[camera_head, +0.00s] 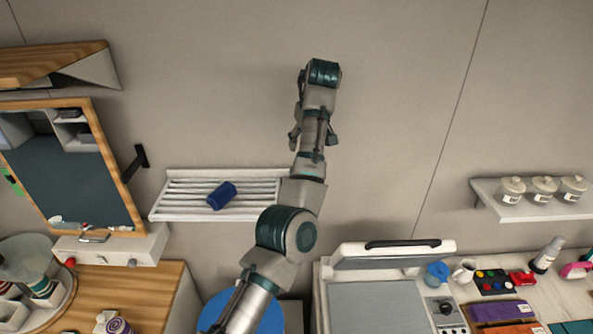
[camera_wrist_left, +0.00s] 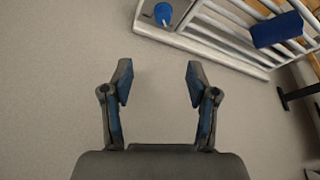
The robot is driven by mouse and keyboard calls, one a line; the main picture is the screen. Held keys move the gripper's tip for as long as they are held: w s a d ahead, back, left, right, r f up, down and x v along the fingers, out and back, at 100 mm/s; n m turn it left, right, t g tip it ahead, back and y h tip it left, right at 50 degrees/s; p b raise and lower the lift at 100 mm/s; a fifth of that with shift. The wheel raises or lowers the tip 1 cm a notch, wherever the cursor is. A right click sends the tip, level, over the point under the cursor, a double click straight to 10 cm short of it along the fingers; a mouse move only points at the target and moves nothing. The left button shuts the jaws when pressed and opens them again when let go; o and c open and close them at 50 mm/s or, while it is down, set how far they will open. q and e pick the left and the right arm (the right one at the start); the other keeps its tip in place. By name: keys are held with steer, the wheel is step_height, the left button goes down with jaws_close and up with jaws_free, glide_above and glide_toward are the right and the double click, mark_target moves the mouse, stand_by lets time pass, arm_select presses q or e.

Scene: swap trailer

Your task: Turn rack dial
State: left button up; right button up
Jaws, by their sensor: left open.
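The white slatted wall rack (camera_head: 180,214) is left of centre in the head view. In the left wrist view the rack (camera_wrist_left: 200,48) crosses the upper right. A blue dial (camera_wrist_left: 163,13) sits on its end panel at the top of that view; my arm hides that end in the head view. My left gripper (camera_head: 313,139) is above the rack's right end, partly hidden by my own arm. In the left wrist view the gripper (camera_wrist_left: 158,82) is open and empty, with its fingers apart and short of the dial.
A black wall bracket (camera_head: 136,162) and a wood-framed cabinet (camera_head: 75,175) are to the left. A shelf with white jars (camera_head: 543,189) is at the right. The wall above the rack is bare.

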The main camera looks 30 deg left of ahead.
arm_select(q)
steer(key=x, duration=0.3)
steer(key=d+x, duration=0.1)
steer(key=x, duration=0.3)
steer(key=d+x, duration=0.1)
steer(key=x, duration=0.3)
steer(key=shift+s+f, duration=0.25)
steer(key=shift+f, duration=0.25)
steer(key=a+f+p, duration=0.1)
steer(key=a+f, duration=0.2)
steer(key=shift+w+f, duration=0.1)
steer(key=shift+w, duration=0.05)
steer(key=shift+a+f, duration=0.4)
steer(key=shift+f, duration=0.05)
steer(key=shift+w, duration=0.1)
steer(key=shift+d, duration=0.35)
steer(key=shift+d+r, duration=0.15)
steer(key=shift+d, duration=0.35)
steer(key=c, duration=0.6)
steer(key=shift+d+r, duration=0.1)
steer(key=c, duration=0.4)
jaws_close()
steer(key=shift+a, duration=0.25)
arm_select(e)
steer(key=s, duration=0.2)
steer(key=s+d, duration=0.1)
steer(key=shift+s+d+r, duration=0.1)
steer(key=shift+s+r, duration=0.05)
steer(key=shift+r, duration=0.2)
